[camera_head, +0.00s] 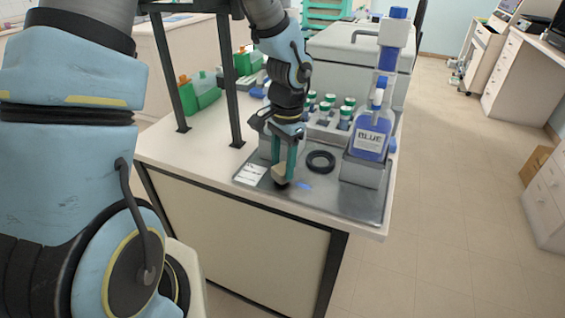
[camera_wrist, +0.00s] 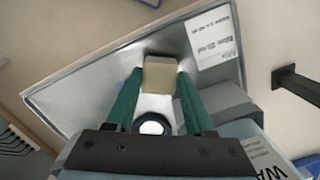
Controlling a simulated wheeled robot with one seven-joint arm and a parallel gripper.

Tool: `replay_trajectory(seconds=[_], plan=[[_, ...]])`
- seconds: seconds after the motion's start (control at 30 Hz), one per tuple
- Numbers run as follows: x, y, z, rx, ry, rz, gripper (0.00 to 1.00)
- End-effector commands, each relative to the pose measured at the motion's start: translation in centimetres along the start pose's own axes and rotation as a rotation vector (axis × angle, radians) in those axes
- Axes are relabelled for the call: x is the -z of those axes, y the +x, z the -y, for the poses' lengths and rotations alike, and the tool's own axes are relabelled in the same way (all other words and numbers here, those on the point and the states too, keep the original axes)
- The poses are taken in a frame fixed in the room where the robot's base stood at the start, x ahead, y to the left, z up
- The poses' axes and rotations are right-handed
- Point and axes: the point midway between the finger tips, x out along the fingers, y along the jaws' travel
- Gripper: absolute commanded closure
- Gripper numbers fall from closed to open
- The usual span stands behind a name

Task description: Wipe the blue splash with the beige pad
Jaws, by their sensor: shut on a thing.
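My gripper (camera_head: 284,172) is shut on the beige pad (camera_head: 281,173), low over the metal tray (camera_head: 340,203) near its front left part. In the wrist view the beige pad (camera_wrist: 159,76) sits between the green fingers. The blue splash (camera_head: 304,186) is a small blue patch on the tray, just right of the pad in the head view. In the wrist view a sliver of blue (camera_wrist: 121,84) shows left of the pad. I cannot tell whether the pad touches the tray.
A black ring (camera_head: 321,161) lies on the tray behind the splash. A blue bottle marked BLUE (camera_head: 371,135) stands in a grey holder (camera_head: 364,171) at the right. Green-capped bottles (camera_head: 345,116) stand behind. A white label card (camera_head: 250,174) lies at the left. Black frame posts (camera_head: 230,100) rise at the left.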

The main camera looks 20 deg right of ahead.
Motion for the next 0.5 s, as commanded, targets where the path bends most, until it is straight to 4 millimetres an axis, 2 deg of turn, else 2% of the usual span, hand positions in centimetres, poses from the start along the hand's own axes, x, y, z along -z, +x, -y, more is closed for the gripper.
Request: replay_trajectory(seconds=[0.5], plan=[[0.07, 1.07, -0.01, 0.0, 0.0, 0.0, 0.91]])
